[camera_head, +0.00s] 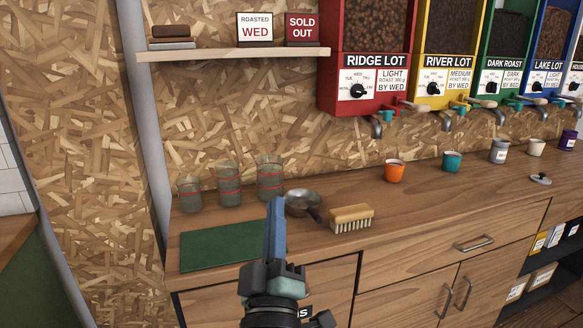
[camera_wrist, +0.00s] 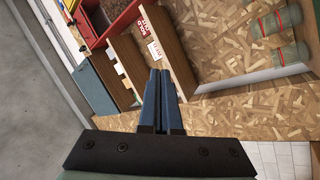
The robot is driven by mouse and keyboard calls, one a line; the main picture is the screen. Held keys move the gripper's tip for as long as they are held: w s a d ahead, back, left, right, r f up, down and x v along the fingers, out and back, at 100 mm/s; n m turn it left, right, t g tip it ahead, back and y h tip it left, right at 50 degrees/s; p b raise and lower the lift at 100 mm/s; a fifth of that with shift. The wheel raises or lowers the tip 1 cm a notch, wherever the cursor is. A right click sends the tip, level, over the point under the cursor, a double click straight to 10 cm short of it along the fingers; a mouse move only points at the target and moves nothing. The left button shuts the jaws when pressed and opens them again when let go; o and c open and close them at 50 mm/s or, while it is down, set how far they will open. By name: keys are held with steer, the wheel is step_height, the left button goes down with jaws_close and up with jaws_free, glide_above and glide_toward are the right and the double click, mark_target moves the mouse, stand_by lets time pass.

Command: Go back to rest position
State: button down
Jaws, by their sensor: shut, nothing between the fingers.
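My gripper (camera_head: 273,208) points up in front of the counter in the head view, with its blue fingers together and nothing between them. In the wrist view the two blue fingers of my gripper (camera_wrist: 160,75) lie side by side, shut and empty. The fingers hide part of the counter's front edge and the right end of the green mat (camera_head: 220,246). The gripper looks apart from everything on the counter.
The wooden counter (camera_head: 400,215) holds several glass jars (camera_head: 229,186), a metal scoop (camera_head: 302,203), a brush (camera_head: 351,217), an orange cup (camera_head: 394,171) and a teal cup (camera_head: 452,161). Bean dispensers (camera_head: 373,75) hang above. A shelf (camera_head: 235,54) holds signs.

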steer(key=s+d+r+m+t, duration=0.1)
steer(key=s+r+m, duration=0.2)
steer(key=s+r, duration=0.45)
steer(key=s+d+r+m+t, duration=0.15)
steer(key=s+r+m, duration=0.3)
steer(key=r, duration=0.65)
steer(key=s+r+m+t, duration=0.2)
steer(key=s+r, duration=0.4)
steer(key=r, duration=0.4)
step_height(320, 180, up, 15)
steer(key=p, duration=1.6)
steer(key=shift+w+f, duration=0.15)
steer(key=shift+w, duration=0.25)
steer(key=shift+a, duration=0.1)
